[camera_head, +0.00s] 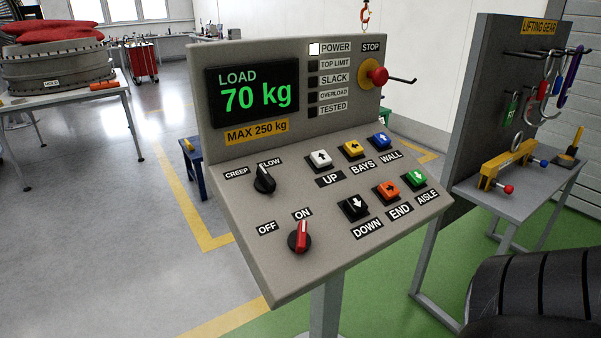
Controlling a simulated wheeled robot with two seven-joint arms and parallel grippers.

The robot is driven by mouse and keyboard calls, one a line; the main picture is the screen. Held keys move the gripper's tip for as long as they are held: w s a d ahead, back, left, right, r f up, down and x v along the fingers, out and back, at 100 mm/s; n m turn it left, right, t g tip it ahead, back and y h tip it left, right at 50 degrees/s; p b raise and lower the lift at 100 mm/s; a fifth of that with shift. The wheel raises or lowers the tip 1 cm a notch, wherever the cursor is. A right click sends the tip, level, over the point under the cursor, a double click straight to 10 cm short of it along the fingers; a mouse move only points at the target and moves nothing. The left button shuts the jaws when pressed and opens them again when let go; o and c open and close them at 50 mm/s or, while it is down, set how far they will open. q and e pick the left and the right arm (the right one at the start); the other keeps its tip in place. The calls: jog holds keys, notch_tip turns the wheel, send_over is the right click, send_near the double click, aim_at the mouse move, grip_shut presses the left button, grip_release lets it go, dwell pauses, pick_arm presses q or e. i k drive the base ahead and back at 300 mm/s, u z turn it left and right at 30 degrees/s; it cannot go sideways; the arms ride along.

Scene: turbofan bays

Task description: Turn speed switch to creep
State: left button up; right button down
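The speed switch (264,179) is a black rotary knob on the sloping face of a grey control console (225,215). Its CREEP label (236,173) is at the knob's upper left and its SLOW label (270,162) is just above it. The knob's raised grip runs nearly upright and appears to point at SLOW. Nothing touches or covers the knob.
Below the knob is a red OFF/ON switch (300,237), turned to ON. Several push buttons sit to the right, with a red STOP button (378,76) above. The display (254,90) reads 70 kg. A lifting-gear stand (475,100) is at right.

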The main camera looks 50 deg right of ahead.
aim_at(264, 183)
jog(key=z, duration=1.35)
jog(key=i, duration=0.1)
jog(key=z, duration=0.25)
